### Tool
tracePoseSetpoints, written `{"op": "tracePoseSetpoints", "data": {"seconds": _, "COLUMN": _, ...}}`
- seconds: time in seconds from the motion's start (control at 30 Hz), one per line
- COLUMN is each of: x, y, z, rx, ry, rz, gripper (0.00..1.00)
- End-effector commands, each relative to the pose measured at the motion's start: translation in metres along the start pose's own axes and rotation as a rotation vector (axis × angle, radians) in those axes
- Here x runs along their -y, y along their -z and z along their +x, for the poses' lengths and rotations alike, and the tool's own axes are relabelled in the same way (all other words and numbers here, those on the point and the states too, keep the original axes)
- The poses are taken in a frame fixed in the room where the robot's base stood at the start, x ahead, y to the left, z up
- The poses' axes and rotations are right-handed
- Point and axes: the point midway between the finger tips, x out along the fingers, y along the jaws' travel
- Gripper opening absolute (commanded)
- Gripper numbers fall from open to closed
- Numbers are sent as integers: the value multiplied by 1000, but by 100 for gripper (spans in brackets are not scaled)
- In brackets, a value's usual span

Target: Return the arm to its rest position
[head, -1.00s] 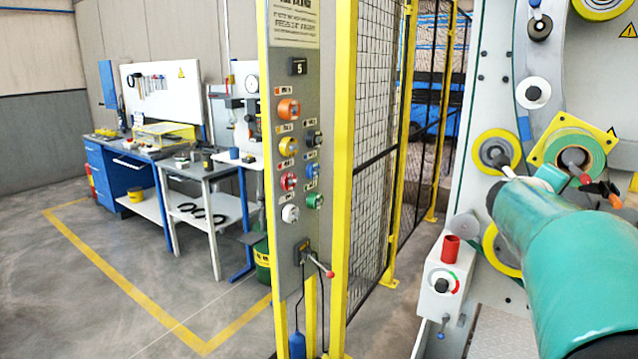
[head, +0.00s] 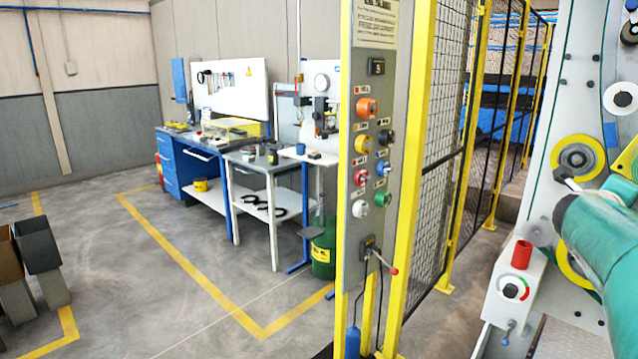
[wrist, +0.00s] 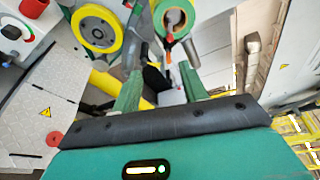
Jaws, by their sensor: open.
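My teal arm (head: 600,235) reaches in from the right edge of the head view, in front of the white wrapping machine. Its far end is partly cut off there and my jaws cannot be made out. In the wrist view, my gripper (wrist: 166,55) has two green fingers spread apart, with nothing between them. Beyond the fingers are a green-ringed roller (wrist: 174,16) and a large yellow-rimmed roller (wrist: 97,27) of the machine.
A yellow-framed control post (head: 372,200) with coloured knobs and a lever stands at centre right, joined to a mesh fence (head: 455,130). A white machine box (head: 512,290) carries a red cap. Workbenches (head: 185,165) stand behind. Open floor lies between.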

Motion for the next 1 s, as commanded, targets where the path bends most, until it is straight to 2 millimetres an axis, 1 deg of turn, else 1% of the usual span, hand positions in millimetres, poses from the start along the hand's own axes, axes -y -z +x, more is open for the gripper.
{"op": "tracePoseSetpoints", "data": {"seconds": 0.03, "x": -2, "y": -13, "z": -9, "rx": 53, "ry": -7, "rz": -37, "gripper": 43}}
{"op": "tracePoseSetpoints", "data": {"seconds": 0.17, "x": -10, "y": -42, "z": -32, "rx": 186, "ry": -25, "rz": -142, "gripper": 43}}
{"op": "tracePoseSetpoints", "data": {"seconds": 0.27, "x": -19, "y": -66, "z": -56, "rx": 301, "ry": -38, "rz": -236, "gripper": 43}}
{"op": "tracePoseSetpoints", "data": {"seconds": 0.37, "x": -32, "y": -89, "z": -86, "rx": 430, "ry": -52, "rz": -348, "gripper": 43}}
{"op": "tracePoseSetpoints", "data": {"seconds": 0.47, "x": -52, "y": -113, "z": -130, "rx": 593, "ry": -65, "rz": -494, "gripper": 43}}
{"op": "tracePoseSetpoints", "data": {"seconds": 0.5, "x": -62, "y": -122, "z": -152, "rx": 669, "ry": -69, "rz": -566, "gripper": 43}}
{"op": "tracePoseSetpoints", "data": {"seconds": 0.57, "x": -81, "y": -131, "z": -187, "rx": 790, "ry": -75, "rz": -688, "gripper": 43}}
{"op": "tracePoseSetpoints", "data": {"seconds": 0.6, "x": -94, "y": -136, "z": -212, "rx": 871, "ry": -78, "rz": -773, "gripper": 43}}
{"op": "tracePoseSetpoints", "data": {"seconds": 0.67, "x": -115, "y": -136, "z": -249, "rx": 987, "ry": -80, "rz": -905, "gripper": 43}}
{"op": "tracePoseSetpoints", "data": {"seconds": 0.7, "x": -130, "y": -134, "z": -273, "rx": 1062, "ry": -81, "rz": -996, "gripper": 43}}
{"op": "tracePoseSetpoints", "data": {"seconds": 0.77, "x": -152, "y": -126, "z": -307, "rx": 1169, "ry": -81, "rz": -1138, "gripper": 43}}
{"op": "tracePoseSetpoints", "data": {"seconds": 0.8, "x": -167, "y": -117, "z": -329, "rx": 1238, "ry": -80, "rz": -1236, "gripper": 43}}
{"op": "tracePoseSetpoints", "data": {"seconds": 0.87, "x": -190, "y": -99, "z": -360, "rx": 1335, "ry": -79, "rz": -1388, "gripper": 43}}
{"op": "tracePoseSetpoints", "data": {"seconds": 0.9, "x": -205, "y": -84, "z": -378, "rx": 1396, "ry": -79, "rz": -1495, "gripper": 43}}
{"op": "tracePoseSetpoints", "data": {"seconds": 0.97, "x": -225, "y": -59, "z": -401, "rx": 1476, "ry": -80, "rz": -1655, "gripper": 43}}
{"op": "tracePoseSetpoints", "data": {"seconds": 1.0, "x": -236, "y": -41, "z": -413, "rx": 1519, "ry": -82, "rz": -1758, "gripper": 43}}
